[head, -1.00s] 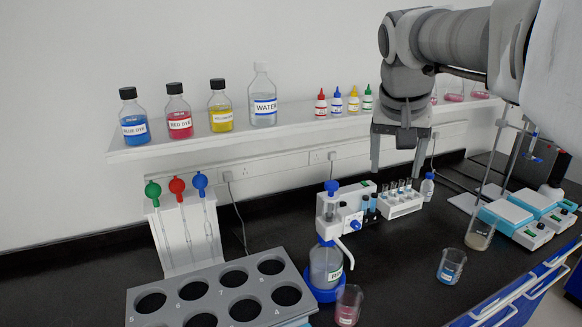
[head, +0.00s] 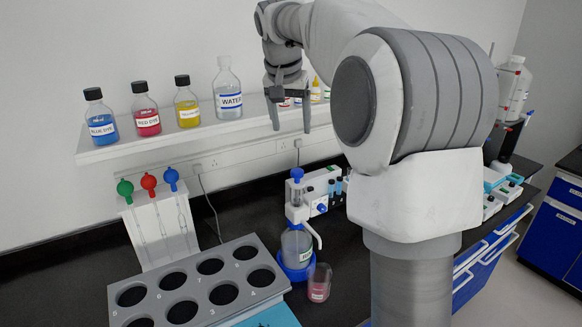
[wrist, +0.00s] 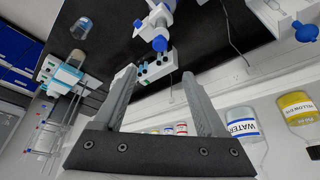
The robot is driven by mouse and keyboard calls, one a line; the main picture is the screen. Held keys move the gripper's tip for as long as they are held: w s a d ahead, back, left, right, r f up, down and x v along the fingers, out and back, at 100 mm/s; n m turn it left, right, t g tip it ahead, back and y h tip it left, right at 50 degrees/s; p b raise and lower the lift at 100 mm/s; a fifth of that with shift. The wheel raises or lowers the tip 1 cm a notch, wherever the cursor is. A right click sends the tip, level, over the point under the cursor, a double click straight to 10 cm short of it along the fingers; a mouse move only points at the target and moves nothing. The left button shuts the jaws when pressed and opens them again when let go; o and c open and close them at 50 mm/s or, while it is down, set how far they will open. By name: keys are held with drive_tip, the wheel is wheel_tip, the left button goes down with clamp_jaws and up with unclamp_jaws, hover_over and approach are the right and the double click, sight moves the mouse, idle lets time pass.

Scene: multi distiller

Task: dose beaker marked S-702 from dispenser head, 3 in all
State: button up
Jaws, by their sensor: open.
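The dispenser head (head: 296,190), with a blue knob and a spout, stands on a bottle (head: 297,246) in a blue base on the bench. It also shows at the top of the wrist view (wrist: 158,22). A beaker (head: 319,284) with red liquid stands just right of that base, near the spout; its label is too small to read. My gripper (head: 290,122) is open and empty, pointing down in front of the shelf, above and behind the dispenser. Its spread fingers show in the wrist view (wrist: 158,80). Another beaker (wrist: 82,28) stands on the bench in the wrist view.
The shelf (head: 180,141) holds blue, red and yellow dye bottles, a water bottle (head: 228,95) and small dropper bottles. A pipette stand (head: 160,230) and a grey rack (head: 240,278) with numbered holes stand at left. My arm hides much of the right bench.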

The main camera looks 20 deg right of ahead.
sight(297, 171)
drive_tip(key=x, duration=1.6)
drive_tip(key=shift+s+p, duration=0.1)
drive_tip(key=shift+p, duration=0.2)
clamp_jaws()
idle(0.5)
